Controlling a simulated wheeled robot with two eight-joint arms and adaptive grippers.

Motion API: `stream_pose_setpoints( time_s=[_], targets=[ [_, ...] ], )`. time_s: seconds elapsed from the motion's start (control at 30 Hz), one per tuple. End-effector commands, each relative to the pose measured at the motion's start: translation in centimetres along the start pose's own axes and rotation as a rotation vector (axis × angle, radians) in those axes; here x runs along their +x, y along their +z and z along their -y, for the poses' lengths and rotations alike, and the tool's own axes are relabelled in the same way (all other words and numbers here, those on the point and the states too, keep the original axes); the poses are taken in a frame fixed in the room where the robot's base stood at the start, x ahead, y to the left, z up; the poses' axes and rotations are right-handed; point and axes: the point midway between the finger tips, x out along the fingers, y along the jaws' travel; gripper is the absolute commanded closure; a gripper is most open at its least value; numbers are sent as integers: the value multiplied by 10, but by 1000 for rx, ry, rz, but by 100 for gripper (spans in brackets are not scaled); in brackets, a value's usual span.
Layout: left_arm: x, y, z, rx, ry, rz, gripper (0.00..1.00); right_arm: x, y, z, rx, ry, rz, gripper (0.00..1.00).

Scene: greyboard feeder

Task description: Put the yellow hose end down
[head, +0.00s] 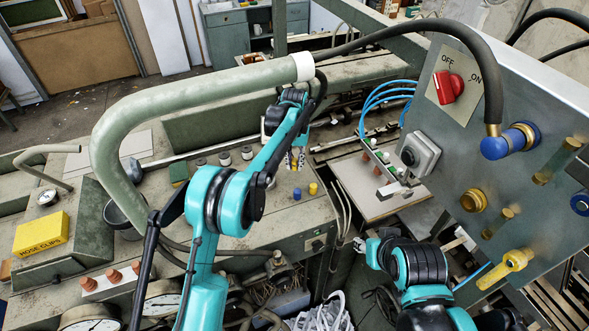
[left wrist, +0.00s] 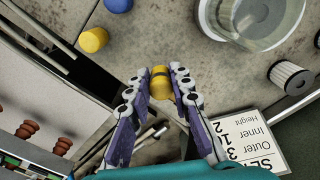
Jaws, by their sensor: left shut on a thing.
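My left gripper (head: 294,160) is over the bench, beyond the teal arm. In the left wrist view its fingers (left wrist: 161,90) are shut on the yellow hose end (left wrist: 161,80), a short yellow cylinder with a dark band. Whether it touches the bench top (left wrist: 165,40) I cannot tell, and no hose behind it shows clearly. A separate yellow round piece (left wrist: 93,40) and a blue one (left wrist: 118,4) sit on the bench; the yellow one (head: 313,188) and the blue one (head: 297,193) also show in the head view.
A thick grey-green pipe (head: 120,118) arches over the left arm. A grey panel (head: 490,140) with a red switch (head: 448,87) and a blue-ended black hose (head: 497,147) stands right. A glass jar (left wrist: 255,18) and a printed card (left wrist: 250,140) lie near the left gripper.

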Motion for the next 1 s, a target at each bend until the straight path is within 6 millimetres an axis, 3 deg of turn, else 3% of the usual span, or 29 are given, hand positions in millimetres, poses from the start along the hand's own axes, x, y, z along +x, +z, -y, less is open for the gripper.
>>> stream_pose_setpoints(
  time_s=[0.3, 0.63, 0.67, 0.73, 1.0],
  targets=[
    [38, 0, 1, 0, 0, 0, 100, -6, -4, 0, 0, 0, 0, 60],
    [42, 0, 1, 0, 0, 0, 100, -4, -3, 0, 0, 0, 0, 60],
    [42, 0, 1, 0, 0, 0, 74, -4, -3, 0, 0, 0, 0, 60],
    [42, 0, 1, 0, 0, 0, 59, -5, -3, 0, 0, 0, 0, 60],
    [41, 0, 1, 0, 0, 0, 59, -5, -4, 0, 0, 0, 0, 60]
  ],
)
